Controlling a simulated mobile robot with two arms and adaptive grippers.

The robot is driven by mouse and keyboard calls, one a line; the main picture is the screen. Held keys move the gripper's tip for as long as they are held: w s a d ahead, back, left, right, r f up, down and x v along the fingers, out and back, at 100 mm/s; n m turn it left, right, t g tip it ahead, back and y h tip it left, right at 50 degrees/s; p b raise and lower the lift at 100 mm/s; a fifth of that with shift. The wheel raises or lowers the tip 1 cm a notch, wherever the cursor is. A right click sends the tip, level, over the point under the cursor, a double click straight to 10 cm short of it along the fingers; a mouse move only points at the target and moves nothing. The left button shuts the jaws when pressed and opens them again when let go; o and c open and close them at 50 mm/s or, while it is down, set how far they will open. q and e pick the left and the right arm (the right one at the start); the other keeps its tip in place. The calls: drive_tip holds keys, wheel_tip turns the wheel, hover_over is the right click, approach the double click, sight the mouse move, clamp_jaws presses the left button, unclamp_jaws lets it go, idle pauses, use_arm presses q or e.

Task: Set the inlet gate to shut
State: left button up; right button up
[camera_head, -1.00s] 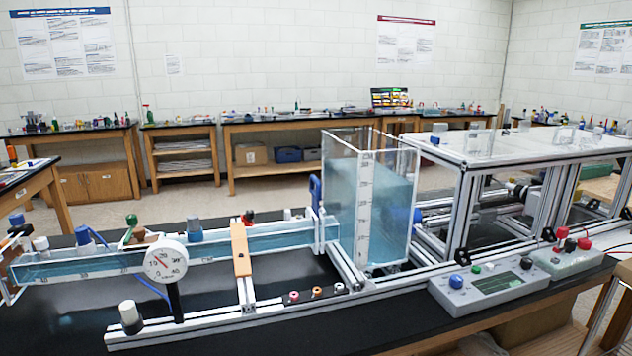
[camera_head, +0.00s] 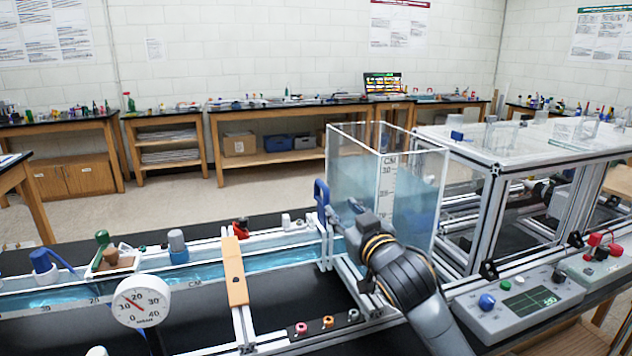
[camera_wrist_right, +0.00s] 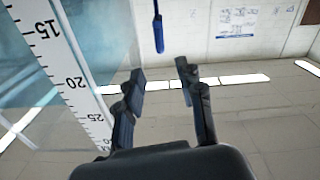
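The inlet gate's blue handle (camera_head: 321,194) stands upright at the left side of the clear water tank (camera_head: 388,190), where the water channel (camera_head: 285,240) meets it. My right gripper (camera_head: 343,212) is just right of the handle, in front of the tank. In the right wrist view, the gripper (camera_wrist_right: 161,76) is open with nothing between its fingers. The blue handle (camera_wrist_right: 158,32) shows ahead of the fingertips, in line with the gap and apart from them. The gate plate's lower part is hard to make out. My left gripper is not in view.
A wooden crosspiece (camera_head: 235,271) and a round dial gauge (camera_head: 140,301) sit along the channel. A control box (camera_head: 515,300) with knobs stands at the right front. The tank's scale strip (camera_wrist_right: 72,75) is close to the gripper's left in the wrist view.

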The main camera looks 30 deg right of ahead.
sight(327, 191)
drive_tip(key=x, duration=0.2)
drive_tip(key=p+x, duration=0.1)
drive_tip(key=x, duration=0.3)
drive_tip(key=shift+r, duration=0.3)
drive_tip(key=p+x, duration=0.1)
drive_tip(key=x, duration=0.5)
drive_tip(key=shift+w+p, duration=0.1)
drive_tip(key=shift+p, duration=0.25)
drive_tip(key=shift+w+f, duration=0.1)
drive_tip(key=shift+w, duration=0.25)
drive_tip(key=shift+c, duration=0.2)
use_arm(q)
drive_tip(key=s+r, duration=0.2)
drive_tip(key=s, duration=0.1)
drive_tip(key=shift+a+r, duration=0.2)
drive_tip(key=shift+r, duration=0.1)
use_arm(e)
clamp_jaws()
